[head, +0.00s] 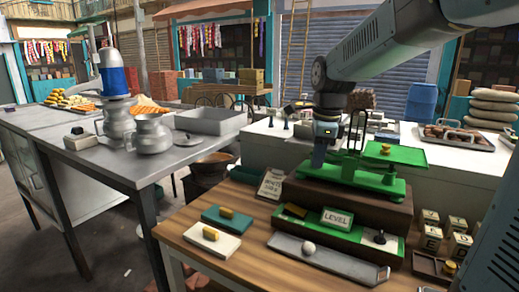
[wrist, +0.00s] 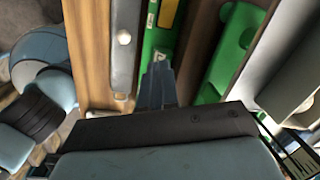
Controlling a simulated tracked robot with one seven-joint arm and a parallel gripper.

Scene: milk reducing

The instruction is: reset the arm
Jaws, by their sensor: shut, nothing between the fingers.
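My gripper (head: 319,152) hangs from the arm in the upper right of the head view, pointing down by the left side of the green balance scale (head: 350,178). In the wrist view my gripper (wrist: 158,72) is shut and empty, with its fingers over the green strip behind the grey tray. The scale stands on a dark brown block, with a raised green pan at right holding a small yellow piece (head: 385,149). I cannot tell whether the fingers touch anything.
A grey tray (head: 330,262) with a white ball and a LEVEL sign (head: 336,220) lie in front of the scale. Teal and white blocks (head: 212,241) sit at the left. Weight blocks (head: 459,245) stand at right. A metal table with pots (head: 150,133) is at far left.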

